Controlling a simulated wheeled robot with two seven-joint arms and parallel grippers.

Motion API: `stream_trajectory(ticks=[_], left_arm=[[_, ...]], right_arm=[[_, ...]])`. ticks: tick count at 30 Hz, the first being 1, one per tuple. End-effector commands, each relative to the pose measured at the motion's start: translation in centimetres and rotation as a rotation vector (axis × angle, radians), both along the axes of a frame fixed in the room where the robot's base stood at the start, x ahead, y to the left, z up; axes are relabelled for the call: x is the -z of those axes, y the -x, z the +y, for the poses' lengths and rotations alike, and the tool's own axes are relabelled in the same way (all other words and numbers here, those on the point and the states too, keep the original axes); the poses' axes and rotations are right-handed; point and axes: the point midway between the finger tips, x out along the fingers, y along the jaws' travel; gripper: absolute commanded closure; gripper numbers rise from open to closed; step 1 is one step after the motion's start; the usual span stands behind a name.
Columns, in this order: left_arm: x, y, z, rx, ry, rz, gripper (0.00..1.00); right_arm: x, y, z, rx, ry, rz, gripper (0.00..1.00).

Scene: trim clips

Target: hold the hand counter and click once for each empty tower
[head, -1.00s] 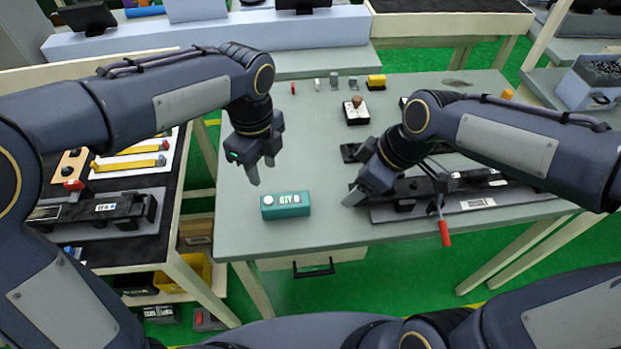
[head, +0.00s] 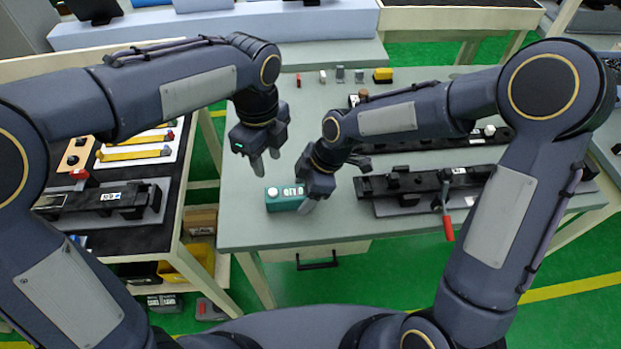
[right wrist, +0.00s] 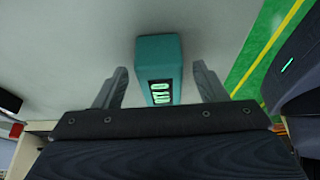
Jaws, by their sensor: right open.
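The teal hand counter (head: 284,198) lies near the front edge of the grey table, with a round pale button and a digit display. In the right wrist view the counter (right wrist: 158,62) sits between the two spread fingers, with clear space on both sides. My right gripper (head: 309,203) is open at the counter's right end. My left gripper (head: 267,162) is open and empty, above and behind the counter. A long black part (head: 405,182) with several raised blocks lies on the table to the right. I cannot tell which raised blocks are empty towers.
A red-handled clamp (head: 447,226) stands at the front of the black part. Small blocks, including a yellow one (head: 383,75), stand along the table's back. A side bench (head: 150,240) on the left carries another black part and yellow strips. The table's middle left is clear.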

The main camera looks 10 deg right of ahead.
Motion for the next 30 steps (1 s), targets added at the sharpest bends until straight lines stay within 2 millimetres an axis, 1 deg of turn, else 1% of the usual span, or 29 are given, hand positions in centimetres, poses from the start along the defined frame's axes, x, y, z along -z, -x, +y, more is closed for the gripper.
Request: stream_trajectory(ticks=[1,4,13,24,25,26,30], left_arm=[[-0.01,0.0,0.0,0.0,0.0,0.0,0.64],[-0.01,0.0,0.0,0.0,0.0,0.0,0.64],[0.0,0.0,0.0,0.0,0.0,0.0,0.64],[0.0,0.0,0.0,0.0,0.0,0.0,0.64],[0.0,0.0,0.0,0.0,0.0,0.0,0.65],[0.0,0.0,0.0,0.0,0.0,0.0,0.69],[0.0,0.0,0.0,0.0,0.0,0.0,0.87]], right_arm=[[0.49,0.06,0.23,-0.002,0.001,0.001,0.35],[0.99,0.04,0.42,0.0,0.001,0.001,0.35],[1.18,0.01,0.48,0.001,0.0,-0.001,0.35],[1.15,0.0,0.47,0.001,0.0,-0.001,0.83],[1.15,0.0,0.47,0.001,0.0,-0.001,0.85],[1.14,0.0,0.46,0.001,0.0,-0.001,0.85],[1.14,0.0,0.46,0.001,0.0,-0.001,0.86]])
